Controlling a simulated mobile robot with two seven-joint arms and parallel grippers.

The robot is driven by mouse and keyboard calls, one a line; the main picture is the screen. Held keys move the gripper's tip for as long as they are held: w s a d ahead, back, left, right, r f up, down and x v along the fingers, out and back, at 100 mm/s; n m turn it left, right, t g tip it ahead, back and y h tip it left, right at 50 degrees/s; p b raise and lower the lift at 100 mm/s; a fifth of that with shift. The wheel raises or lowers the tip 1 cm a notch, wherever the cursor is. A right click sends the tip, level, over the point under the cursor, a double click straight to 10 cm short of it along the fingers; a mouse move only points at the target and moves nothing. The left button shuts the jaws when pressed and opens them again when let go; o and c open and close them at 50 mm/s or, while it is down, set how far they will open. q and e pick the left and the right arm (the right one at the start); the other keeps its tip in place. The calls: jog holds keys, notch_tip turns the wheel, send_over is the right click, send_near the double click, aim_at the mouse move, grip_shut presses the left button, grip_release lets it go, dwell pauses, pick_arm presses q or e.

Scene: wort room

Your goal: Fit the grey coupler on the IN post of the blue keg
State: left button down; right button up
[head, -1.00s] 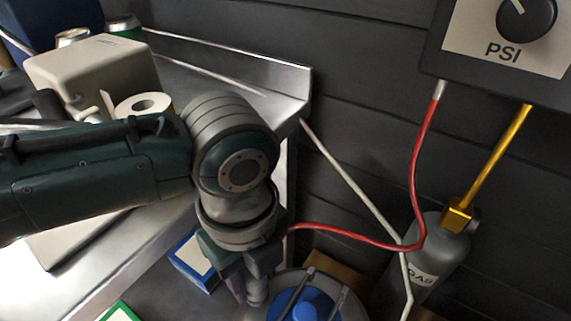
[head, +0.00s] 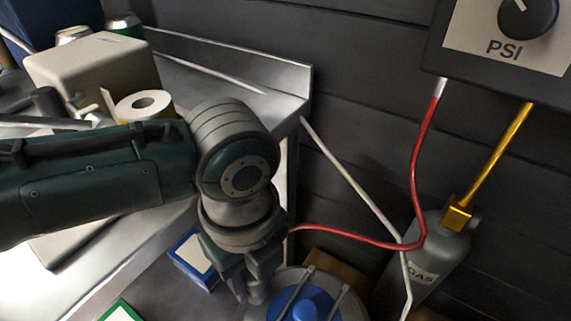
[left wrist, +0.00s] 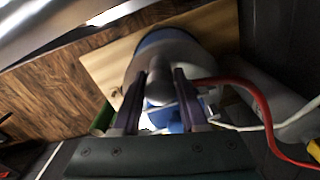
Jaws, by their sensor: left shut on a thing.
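The blue keg (head: 275,308) stands at the bottom of the head view, cut off by the frame, with a blue middle on its top and a grey rim. My left gripper (head: 245,288) points down just left of the keg top. In the left wrist view, its two purple fingers (left wrist: 158,108) are shut on the grey coupler (left wrist: 158,82). The keg's pale top (left wrist: 180,55) shows behind the coupler. I cannot tell whether the coupler touches a post, and the IN marking is not readable. My right gripper is not in view.
A red hose (head: 418,165) hangs from the PSI panel (head: 500,45) and runs left behind my left wrist. A grey gas cylinder (head: 425,265) and a pale hose (head: 355,185) are right of the keg. A steel counter (head: 270,100) with a paper roll stands left.

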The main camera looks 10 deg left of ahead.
pick_arm(q)
grip_release()
dwell(0.5)
notch_tip(320, 180, up, 7)
jog(key=p, duration=0.7)
dwell(0.5)
